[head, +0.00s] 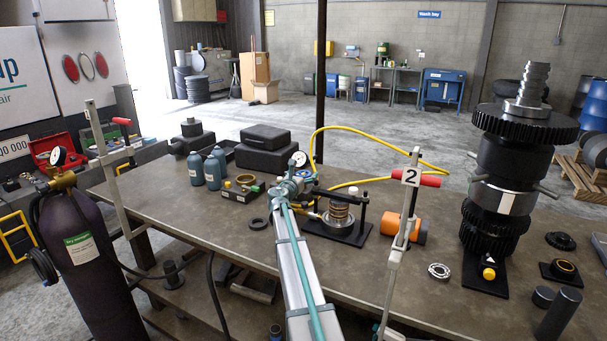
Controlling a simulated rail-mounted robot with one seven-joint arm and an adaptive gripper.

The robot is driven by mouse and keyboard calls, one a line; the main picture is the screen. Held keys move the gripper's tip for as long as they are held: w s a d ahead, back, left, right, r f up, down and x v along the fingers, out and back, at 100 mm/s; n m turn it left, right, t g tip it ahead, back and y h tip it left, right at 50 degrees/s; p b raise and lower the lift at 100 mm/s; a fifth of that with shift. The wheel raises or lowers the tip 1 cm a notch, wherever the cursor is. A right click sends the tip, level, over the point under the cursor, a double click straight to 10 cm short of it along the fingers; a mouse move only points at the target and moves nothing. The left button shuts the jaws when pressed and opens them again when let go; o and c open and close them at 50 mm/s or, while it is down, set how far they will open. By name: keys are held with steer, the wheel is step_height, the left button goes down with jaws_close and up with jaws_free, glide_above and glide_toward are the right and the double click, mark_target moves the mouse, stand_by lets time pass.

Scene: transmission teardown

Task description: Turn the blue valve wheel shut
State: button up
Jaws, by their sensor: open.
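A yellow hose (385,135) arches from the head to the right.
The bench (190,215) holds teal bottles (212,170), a black press stand (338,232), an orange cylinder (402,228) and a tall gear stack (500,165). A bar clamp marked 2 (405,210) rises at the front edge. A dark gas cylinder (88,265) stands at left.

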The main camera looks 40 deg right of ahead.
steer(key=c, duration=1.1)
steer(key=shift+c, duration=0.2)
steer(key=shift+w+d+g, duration=0.1)
steer(key=shift+g, duration=0.2)
steer(key=m+g+h, duration=0.2)
steer(key=m+g, duration=0.1)
steer(key=g, duration=0.1)
steer(key=shift+w+b, duration=0.15)
steer(key=shift+b, duration=0.15)
steer(key=m+g, duration=0.3)
steer(key=g, duration=0.1)
steer(key=shift+g, duration=0.4)
steer(key=shift+m+g+p, duration=0.3)
steer(key=shift+m+g, duration=0.6)
steer(key=shift+g, duration=0.3)
steer(key=shift+s, duration=0.25)
